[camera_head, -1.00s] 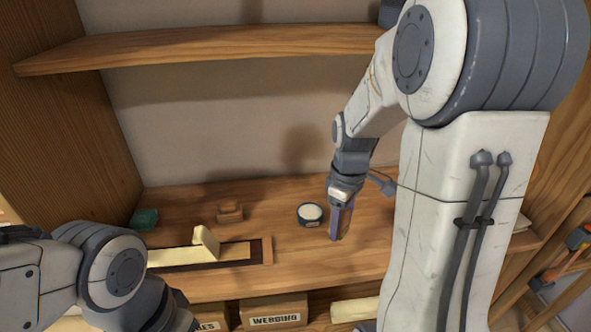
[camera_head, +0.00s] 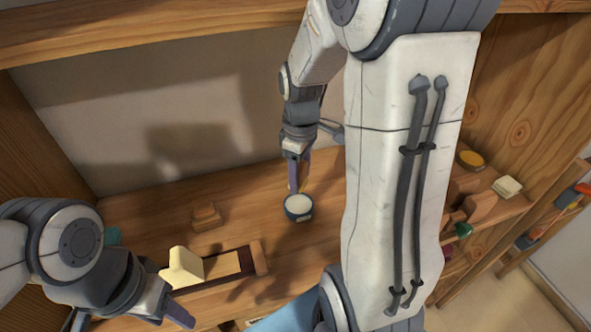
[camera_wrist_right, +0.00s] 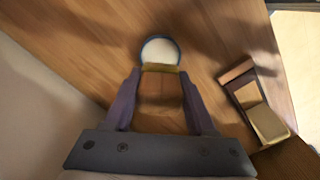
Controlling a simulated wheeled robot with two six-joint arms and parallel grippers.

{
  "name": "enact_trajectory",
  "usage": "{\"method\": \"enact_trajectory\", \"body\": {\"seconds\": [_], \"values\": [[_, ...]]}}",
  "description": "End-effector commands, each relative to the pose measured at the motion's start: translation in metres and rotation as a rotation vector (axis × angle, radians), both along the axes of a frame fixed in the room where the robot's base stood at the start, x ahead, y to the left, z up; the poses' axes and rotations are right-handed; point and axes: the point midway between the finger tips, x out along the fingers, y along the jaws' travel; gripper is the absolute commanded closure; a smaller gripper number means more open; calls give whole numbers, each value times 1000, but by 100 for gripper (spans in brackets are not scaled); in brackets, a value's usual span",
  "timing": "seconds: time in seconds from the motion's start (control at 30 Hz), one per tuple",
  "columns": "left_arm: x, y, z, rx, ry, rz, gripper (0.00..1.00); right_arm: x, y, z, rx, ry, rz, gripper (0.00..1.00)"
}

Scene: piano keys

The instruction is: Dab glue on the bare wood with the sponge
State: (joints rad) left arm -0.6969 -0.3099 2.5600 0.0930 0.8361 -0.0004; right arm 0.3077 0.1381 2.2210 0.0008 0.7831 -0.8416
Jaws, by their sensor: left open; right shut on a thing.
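My right gripper (camera_head: 296,186) is shut on a small yellow sponge (camera_wrist_right: 160,68). In the right wrist view the sponge spans between the fingertips, beside the rim of a round pot of white glue (camera_wrist_right: 160,50). The glue pot also shows in the head view (camera_head: 298,208), just below the right fingertips; I cannot tell whether the sponge touches the glue. A pale strip of bare wood (camera_head: 222,264) lies in a dark-edged wooden holder (camera_head: 258,258), with a cream block (camera_head: 182,268) standing on it. My left gripper (camera_head: 130,316) is open and empty, low at the left near the holder.
A small brown wooden block (camera_head: 207,216) sits behind the holder. A teal item (camera_head: 112,236) lies at the left, partly hidden by my left arm. The shelf (camera_head: 150,30) hangs overhead.

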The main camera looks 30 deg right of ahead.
Motion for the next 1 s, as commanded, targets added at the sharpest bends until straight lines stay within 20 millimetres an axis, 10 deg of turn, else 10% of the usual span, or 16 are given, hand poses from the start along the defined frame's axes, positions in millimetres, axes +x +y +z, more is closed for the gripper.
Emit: {"method": "enact_trajectory", "body": {"seconds": [1.0], "values": [[0,0,-58,0,0,0,50,-1,-1,-60,0,0,-2,88]]}}
